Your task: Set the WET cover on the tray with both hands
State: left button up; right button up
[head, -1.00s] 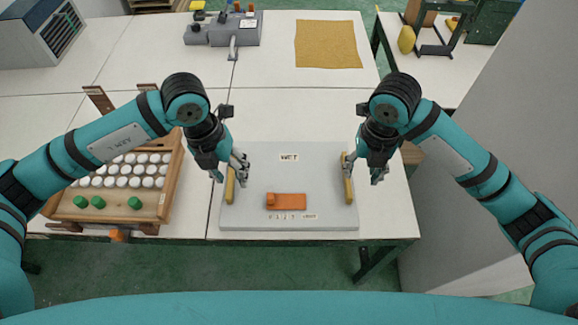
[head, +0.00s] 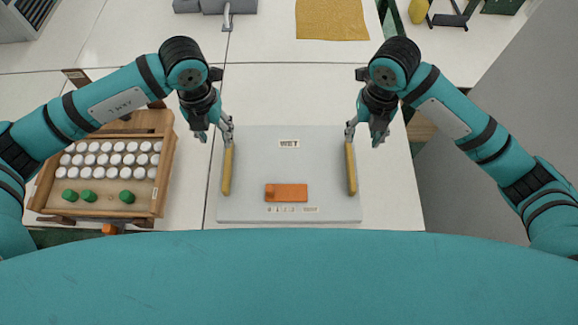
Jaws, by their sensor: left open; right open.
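The WET cover (head: 290,170) is a light grey flat panel with a WET label, an orange slider block (head: 287,193) and a yellow handle on each side. It lies flat on the white table; no separate tray shows beneath it. My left gripper (head: 228,140) is open at the far end of the left handle (head: 227,172). My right gripper (head: 350,135) is open at the far end of the right handle (head: 351,170). I cannot tell whether either gripper touches its handle.
A wooden rack (head: 165,165) with rows of white pieces and several green ones stands left of the cover. A mustard cloth (head: 331,19) lies at the back. The table between cloth and cover is clear. The table's right edge is close to the cover.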

aim_at(227, 163)
pick_arm(q)
notch_tip(227, 163, down, 14)
jog(key=shift+s+f, duration=0.15)
jog(key=shift+f, duration=0.1)
pick_arm(e)
notch_tip(227, 163, down, 14)
jog(key=shift+s+f, duration=0.15)
jog(key=shift+f, duration=0.05)
pick_arm(q)
grip_shut()
pick_arm(e)
grip_shut()
pick_arm(q)
jog(key=shift+r, duration=0.1)
pick_arm(e)
jog(key=shift+r, duration=0.1)
